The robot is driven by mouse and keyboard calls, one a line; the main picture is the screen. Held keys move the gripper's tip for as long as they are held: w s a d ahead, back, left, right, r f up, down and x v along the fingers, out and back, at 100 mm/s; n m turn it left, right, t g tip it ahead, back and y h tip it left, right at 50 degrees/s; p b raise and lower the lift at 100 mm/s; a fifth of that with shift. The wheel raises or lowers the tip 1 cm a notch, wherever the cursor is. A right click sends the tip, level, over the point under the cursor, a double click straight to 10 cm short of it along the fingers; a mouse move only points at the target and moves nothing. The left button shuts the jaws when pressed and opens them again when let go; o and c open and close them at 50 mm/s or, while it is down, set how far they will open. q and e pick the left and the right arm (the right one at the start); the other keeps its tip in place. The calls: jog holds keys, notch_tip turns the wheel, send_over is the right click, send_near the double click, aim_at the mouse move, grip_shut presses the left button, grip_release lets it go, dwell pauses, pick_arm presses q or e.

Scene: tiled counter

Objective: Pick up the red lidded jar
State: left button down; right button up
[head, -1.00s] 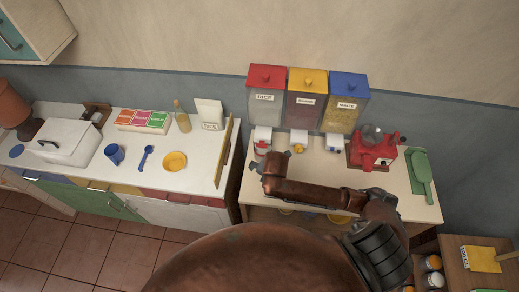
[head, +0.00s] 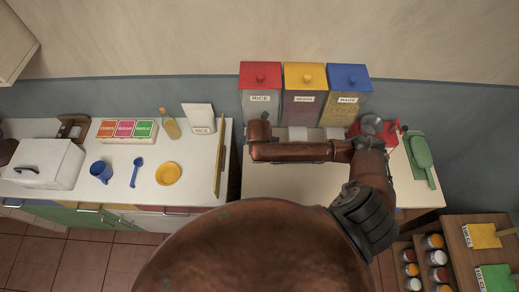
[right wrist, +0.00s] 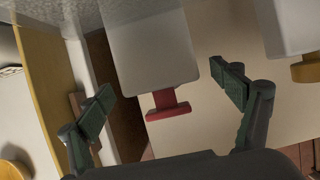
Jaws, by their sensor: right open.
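The red lidded jar (head: 261,100), a clear square bin labelled RICE, stands upright at the left of a row of three in the head view. In the right wrist view, a pale box-shaped part (right wrist: 150,45) with a red T-shaped tap (right wrist: 168,105) lies ahead between my fingers; it looks like the jar's spout. My right gripper (right wrist: 168,80) is open and empty, its dark green pads on either side of that part, with no clear contact. In the head view my right arm crosses just in front of the jars, and the fingers cannot be made out. My left gripper is not in view.
A yellow-lidded jar (head: 304,98) and a blue-lidded jar (head: 345,98) stand close to the right. A yellow upright panel (head: 220,155) edges the left counter, beside a gap.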

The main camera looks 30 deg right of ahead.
jog(key=shift+p+x, duration=0.35)
jog(key=shift+x, duration=2.2)
jog(key=shift+d+r, duration=0.1)
jog(key=c, duration=2.1)
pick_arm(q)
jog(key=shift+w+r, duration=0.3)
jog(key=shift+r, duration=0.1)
pick_arm(e)
jog(key=shift+w, duration=0.1)
jog(key=shift+c, duration=0.4)
